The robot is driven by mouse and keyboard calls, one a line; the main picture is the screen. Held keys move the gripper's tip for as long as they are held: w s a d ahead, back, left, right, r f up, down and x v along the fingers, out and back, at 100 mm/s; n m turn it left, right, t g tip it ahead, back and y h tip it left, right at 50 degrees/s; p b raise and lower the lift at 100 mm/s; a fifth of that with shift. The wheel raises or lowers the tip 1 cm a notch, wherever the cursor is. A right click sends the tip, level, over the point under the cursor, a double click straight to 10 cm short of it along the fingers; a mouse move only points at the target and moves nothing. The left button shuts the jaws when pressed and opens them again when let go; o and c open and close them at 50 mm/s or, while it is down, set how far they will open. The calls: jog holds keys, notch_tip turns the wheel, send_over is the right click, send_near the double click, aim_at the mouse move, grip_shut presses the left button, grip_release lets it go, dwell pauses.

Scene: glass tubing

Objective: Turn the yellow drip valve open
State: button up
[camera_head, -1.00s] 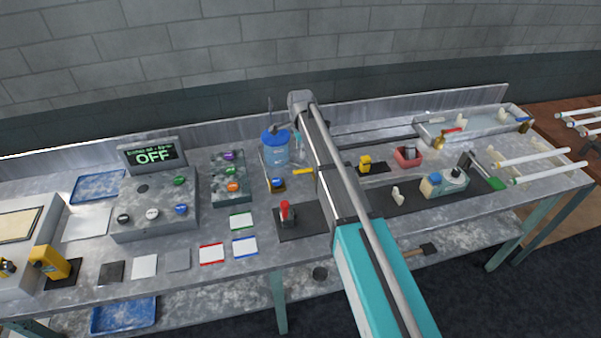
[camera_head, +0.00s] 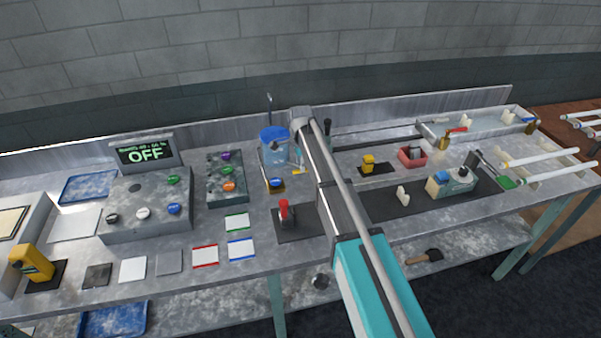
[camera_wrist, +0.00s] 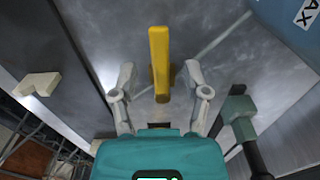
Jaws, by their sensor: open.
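The yellow drip valve handle (camera_wrist: 159,55) is a long bar in the wrist view, running up and down the picture. My gripper (camera_wrist: 160,85) is open, with one finger on each side of the handle's lower end and visible gaps on both sides. I cannot tell how far the handle is below the fingertips. My gripper is hidden behind my arm there.
The pot's blue side (camera_wrist: 293,22) fills the wrist view's upper right corner. A dark green fitting (camera_wrist: 238,117) stands right of my gripper. A pale block (camera_wrist: 38,84) is at left. In the head view a red-handled switch (camera_head: 284,211) stands left of my arm.

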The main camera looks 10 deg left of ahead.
jog(key=shift+f+b, duration=0.7)
jog(key=shift+f, duration=0.25)
grip_shut()
